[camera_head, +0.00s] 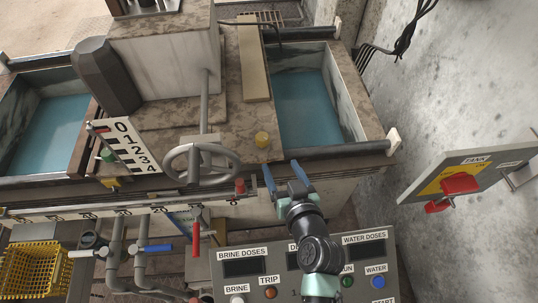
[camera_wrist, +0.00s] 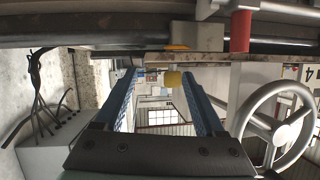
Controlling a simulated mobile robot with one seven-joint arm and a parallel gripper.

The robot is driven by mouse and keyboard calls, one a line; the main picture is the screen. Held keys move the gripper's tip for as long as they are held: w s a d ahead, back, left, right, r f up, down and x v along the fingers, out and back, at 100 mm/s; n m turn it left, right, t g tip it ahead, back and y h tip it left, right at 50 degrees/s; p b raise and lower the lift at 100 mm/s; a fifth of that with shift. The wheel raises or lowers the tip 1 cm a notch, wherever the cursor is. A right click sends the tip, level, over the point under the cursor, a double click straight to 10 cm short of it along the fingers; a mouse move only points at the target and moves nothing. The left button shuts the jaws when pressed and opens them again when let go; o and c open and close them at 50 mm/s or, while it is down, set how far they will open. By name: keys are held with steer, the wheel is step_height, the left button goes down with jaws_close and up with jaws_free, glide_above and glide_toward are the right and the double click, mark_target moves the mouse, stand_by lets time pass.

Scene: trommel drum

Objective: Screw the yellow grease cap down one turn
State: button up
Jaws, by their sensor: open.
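The yellow grease cap (camera_head: 262,140) stands on the brown, stained deck just right of the handwheel, near the front edge. In the wrist view the cap (camera_wrist: 173,78) shows between the fingers, nearer the right one, and beyond their tips. My gripper (camera_head: 281,167) is open and empty, with its blue fingers pointing toward the deck, a little in front and to the right of the cap. The same open fingers (camera_wrist: 159,74) frame the wrist view. I see no contact with the cap.
A grey handwheel (camera_head: 202,166) stands left of the cap, and a red cylinder (camera_head: 240,186) sits on the front rail. Blue water tanks (camera_head: 308,105) lie right and left. A control panel (camera_head: 243,262) is below my arm, and a red tank switch (camera_head: 460,184) is at right.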

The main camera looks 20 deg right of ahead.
steer(key=s+a+r+h+p, duration=0.1)
steer(key=a+r+p, duration=0.3)
steer(key=p, duration=0.8)
steer(key=shift+s+r+g+h, duration=0.3)
steer(key=shift+s+r, duration=0.4)
steer(key=shift+r, duration=0.55)
